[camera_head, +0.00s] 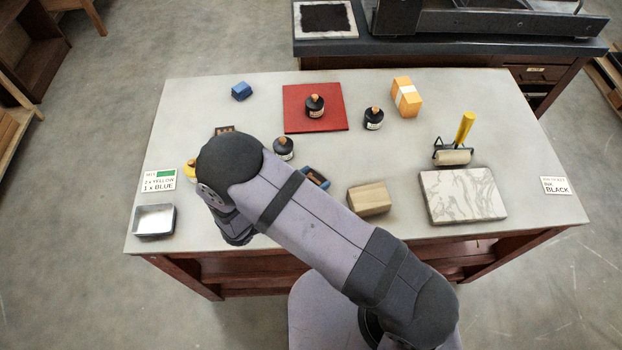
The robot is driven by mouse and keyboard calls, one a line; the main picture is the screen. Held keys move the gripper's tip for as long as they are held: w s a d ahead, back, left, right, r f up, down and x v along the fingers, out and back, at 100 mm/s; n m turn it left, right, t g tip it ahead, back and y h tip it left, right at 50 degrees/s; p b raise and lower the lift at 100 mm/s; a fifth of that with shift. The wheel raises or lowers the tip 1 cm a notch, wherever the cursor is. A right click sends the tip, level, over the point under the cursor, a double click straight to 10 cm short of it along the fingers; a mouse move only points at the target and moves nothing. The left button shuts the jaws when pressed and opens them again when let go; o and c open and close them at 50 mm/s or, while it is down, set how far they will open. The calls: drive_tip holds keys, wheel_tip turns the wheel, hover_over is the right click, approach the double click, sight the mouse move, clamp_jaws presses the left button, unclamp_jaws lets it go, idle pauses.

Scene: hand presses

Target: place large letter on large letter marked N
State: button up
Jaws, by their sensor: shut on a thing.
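My gripper (238,234) is at the left end of my arm, over the front left of the table. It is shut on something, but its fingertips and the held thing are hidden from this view. I cannot make out a large letter or the mark N anywhere. A small dark brown piece (224,130) shows just behind my arm's bend, and a small dark thing with blue edges (316,178) lies partly behind my arm. Both are too small or too covered to identify.
The grey table (540,140) holds a red mat (298,122), several dark bottles, a blue block (241,91), an orange block (407,97), a wooden block (369,199), a marbled slab (463,196), a yellow-handled roller (454,156) and a metal tray (154,220). Cards lie at both sides.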

drive_tip(key=shift+f, duration=0.2)
drive_tip(key=o, duration=1)
drive_tip(key=shift+r, duration=0.2)
